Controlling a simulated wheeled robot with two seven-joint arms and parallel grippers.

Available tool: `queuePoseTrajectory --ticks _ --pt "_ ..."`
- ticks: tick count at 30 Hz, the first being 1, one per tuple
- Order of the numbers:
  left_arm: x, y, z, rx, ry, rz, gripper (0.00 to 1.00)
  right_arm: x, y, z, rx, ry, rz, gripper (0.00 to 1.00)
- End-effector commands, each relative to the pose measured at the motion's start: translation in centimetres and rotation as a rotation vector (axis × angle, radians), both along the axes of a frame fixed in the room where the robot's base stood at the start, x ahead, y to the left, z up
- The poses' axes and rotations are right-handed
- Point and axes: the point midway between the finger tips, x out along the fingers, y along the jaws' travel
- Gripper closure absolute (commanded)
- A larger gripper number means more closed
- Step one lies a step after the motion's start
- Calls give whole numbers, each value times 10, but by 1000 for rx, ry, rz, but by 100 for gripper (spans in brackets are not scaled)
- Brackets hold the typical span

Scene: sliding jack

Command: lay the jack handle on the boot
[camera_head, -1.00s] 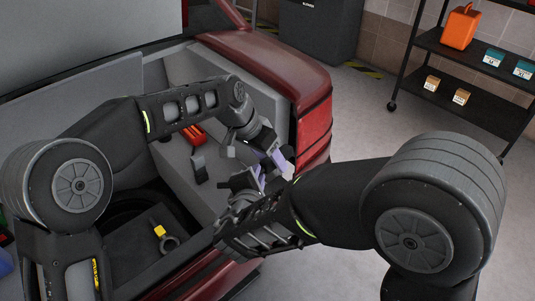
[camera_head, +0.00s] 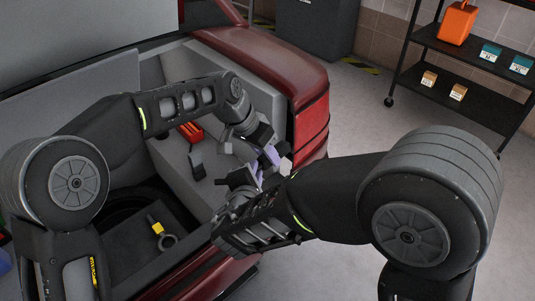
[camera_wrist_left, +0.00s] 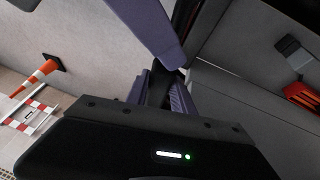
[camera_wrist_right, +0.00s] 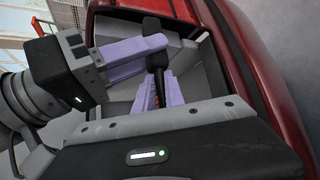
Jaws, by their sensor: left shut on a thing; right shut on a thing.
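The jack handle (camera_wrist_right: 157,60) is a dark rod with a black knob-like end. It stands between the purple fingers of both grippers in the right wrist view. My left gripper (camera_head: 270,157) is shut on it near the black end. My right gripper (camera_head: 257,172) is shut on it lower down. In the left wrist view the handle (camera_wrist_left: 158,88) is mostly hidden by the fingers, and in the head view it is hard to make out. The boot (camera_head: 172,163) is the open grey-lined rear of a red car. Both grippers are over its right rear corner.
A red object (camera_head: 190,132) and a small dark grey block (camera_head: 196,164) are on the boot's ledge. The red rear side (camera_head: 310,125) stands beside the grippers. A black shelf (camera_head: 480,65) is at right.

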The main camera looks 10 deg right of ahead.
Motion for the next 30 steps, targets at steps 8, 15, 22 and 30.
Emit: queuePoseTrajectory --ticks 8,15,22,30 --pt "1 0 1 0 -3 1 100 0 0 1 0 -1 0 77" --pt "1 0 1 -1 -2 1 100 0 0 0 0 0 0 61" --pt "1 0 1 -1 -2 1 100 -1 0 0 0 0 0 61" --pt "0 0 1 -1 -2 1 100 -22 5 10 2 -1 2 61"
